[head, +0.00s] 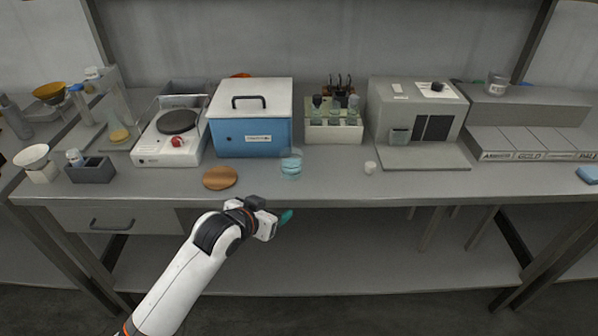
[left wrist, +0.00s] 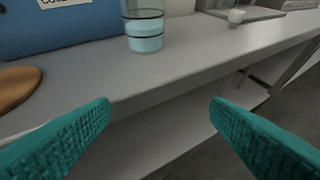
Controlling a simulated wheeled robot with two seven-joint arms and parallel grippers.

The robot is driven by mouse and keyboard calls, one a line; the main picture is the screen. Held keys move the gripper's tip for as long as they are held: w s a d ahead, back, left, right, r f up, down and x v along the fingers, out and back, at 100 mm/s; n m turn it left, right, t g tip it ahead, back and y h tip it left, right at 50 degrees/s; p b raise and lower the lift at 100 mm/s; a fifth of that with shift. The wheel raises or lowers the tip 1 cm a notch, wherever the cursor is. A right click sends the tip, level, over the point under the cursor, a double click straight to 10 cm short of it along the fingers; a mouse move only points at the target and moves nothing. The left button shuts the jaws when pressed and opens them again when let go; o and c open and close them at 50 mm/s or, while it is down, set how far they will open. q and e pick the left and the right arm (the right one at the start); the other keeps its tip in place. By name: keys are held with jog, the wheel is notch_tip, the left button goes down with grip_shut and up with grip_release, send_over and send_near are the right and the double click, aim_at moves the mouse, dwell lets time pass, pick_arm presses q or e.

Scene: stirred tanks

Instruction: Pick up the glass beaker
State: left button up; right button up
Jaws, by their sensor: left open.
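The glass beaker (head: 291,168) stands upright on the bench near its front edge, in front of the blue box. It is clear and holds pale blue liquid. In the left wrist view the beaker (left wrist: 145,30) shows at the top, with its upper part cut off by the frame. My left gripper (head: 283,217) is in front of the bench edge, below and nearer than the beaker. Its teal fingers (left wrist: 160,125) are spread wide with nothing between them. My right gripper does not show.
A round wooden disc (head: 220,178) lies left of the beaker. The blue box (head: 252,138) stands behind it. A small white cup (head: 370,167) is to the right. A rack of bottles (head: 333,130) is behind. The bench front edge (head: 330,195) lies between my gripper and the beaker.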

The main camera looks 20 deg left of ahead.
pick_arm(q)
jog(key=t, duration=0.2)
send_near(286, 168)
jog(key=x, duration=0.2)
jog(key=shift+w+f, duration=0.1)
jog(key=shift+w, duration=0.3)
jog(key=x, duration=0.6)
jog(key=shift+d, duration=0.1)
jog(key=shift+x, duration=2.8)
jog(key=shift+s+d+f, duration=0.1)
jog(key=shift+c, duration=0.5)
jog(key=c, duration=1)
notch_tip(286, 168, up, 10)
